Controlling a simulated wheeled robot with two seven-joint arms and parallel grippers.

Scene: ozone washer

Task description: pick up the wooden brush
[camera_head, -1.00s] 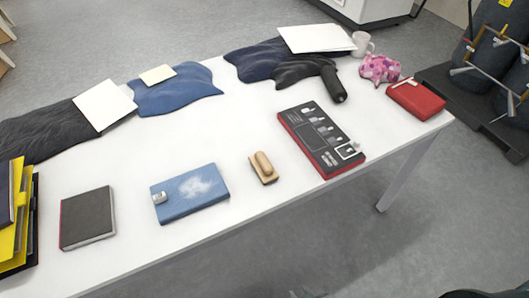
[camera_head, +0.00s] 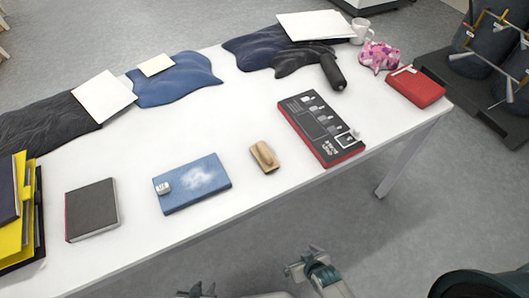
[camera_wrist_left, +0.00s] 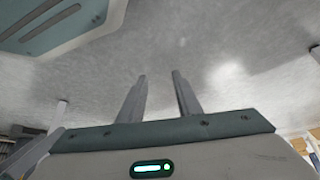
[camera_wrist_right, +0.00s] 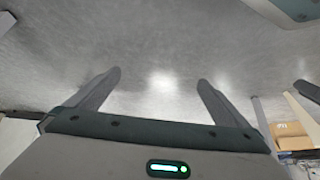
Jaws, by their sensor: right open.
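The wooden brush (camera_head: 264,157) lies on the white table near its front edge, between the blue book and the black-and-red box. It is light tan with a rounded raised top. My right gripper (camera_head: 309,262) is in front of the table, apart from the brush, below and right of it in the head view. In the right wrist view its fingers (camera_wrist_right: 159,76) are wide apart and empty. My left gripper (camera_head: 196,290) shows at the bottom edge of the head view, away from the table. In the left wrist view its fingers (camera_wrist_left: 160,74) have a narrower empty gap.
The blue book (camera_head: 192,183) lies left of the brush and the black-and-red box (camera_head: 322,128) right of it. A dark book (camera_head: 91,209) and yellow folders (camera_head: 20,215) are further left. Clothes (camera_head: 172,80) lie along the back. Bare table surrounds the brush.

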